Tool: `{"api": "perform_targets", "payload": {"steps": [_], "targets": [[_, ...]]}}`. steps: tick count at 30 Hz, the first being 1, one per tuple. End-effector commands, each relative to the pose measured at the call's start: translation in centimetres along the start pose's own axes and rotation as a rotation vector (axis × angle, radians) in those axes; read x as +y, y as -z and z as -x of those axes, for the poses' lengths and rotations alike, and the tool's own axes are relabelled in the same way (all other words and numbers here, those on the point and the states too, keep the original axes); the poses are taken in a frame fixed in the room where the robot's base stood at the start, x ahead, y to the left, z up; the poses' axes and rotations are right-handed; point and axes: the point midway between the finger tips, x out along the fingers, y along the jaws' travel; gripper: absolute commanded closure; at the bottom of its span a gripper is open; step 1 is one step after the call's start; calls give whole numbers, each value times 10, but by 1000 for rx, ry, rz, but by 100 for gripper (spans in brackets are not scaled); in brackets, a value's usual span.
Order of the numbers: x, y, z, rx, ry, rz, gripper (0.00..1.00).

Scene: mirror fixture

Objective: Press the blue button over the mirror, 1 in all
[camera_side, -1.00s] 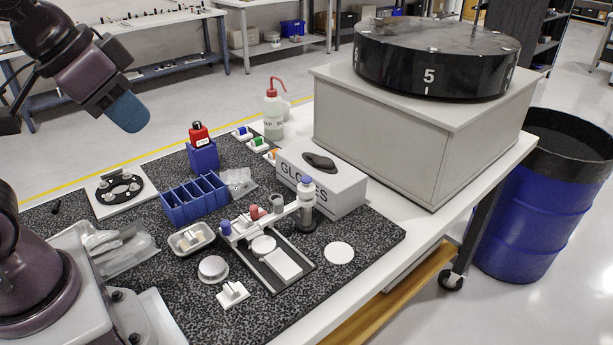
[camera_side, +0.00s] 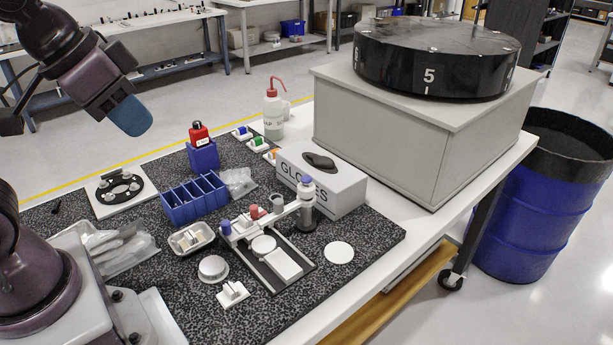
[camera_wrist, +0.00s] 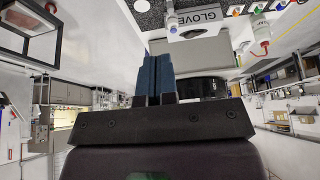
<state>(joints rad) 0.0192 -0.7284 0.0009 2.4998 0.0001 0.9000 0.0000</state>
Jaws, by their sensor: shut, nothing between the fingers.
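The white mirror fixture (camera_side: 281,263) stands on the speckled mat, with a pale round disc on it that may be the mirror. A blue knob (camera_side: 224,228) sits at its left end, and a red knob (camera_side: 254,211) is beside it. A blue-topped post (camera_side: 306,190) stands at its right end. I cannot tell which blue part is the button. My gripper (camera_side: 132,117) has blue fingers and hangs high at the upper left, well apart from the fixture. In the wrist view its fingers (camera_wrist: 155,78) are together and empty.
A blue slotted rack (camera_side: 196,198), a red-topped item in a blue holder (camera_side: 202,155), a glove box (camera_side: 322,182) and a wash bottle (camera_side: 273,115) stand around the fixture. A large grey box (camera_side: 400,135) carries a black drum at the back right.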

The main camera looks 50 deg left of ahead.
Motion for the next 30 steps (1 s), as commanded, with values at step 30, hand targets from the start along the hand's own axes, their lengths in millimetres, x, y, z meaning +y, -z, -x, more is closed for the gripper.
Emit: {"api": "perform_targets", "payload": {"steps": [30], "targets": [[1,176,-232,188,-42,826,100]]}}
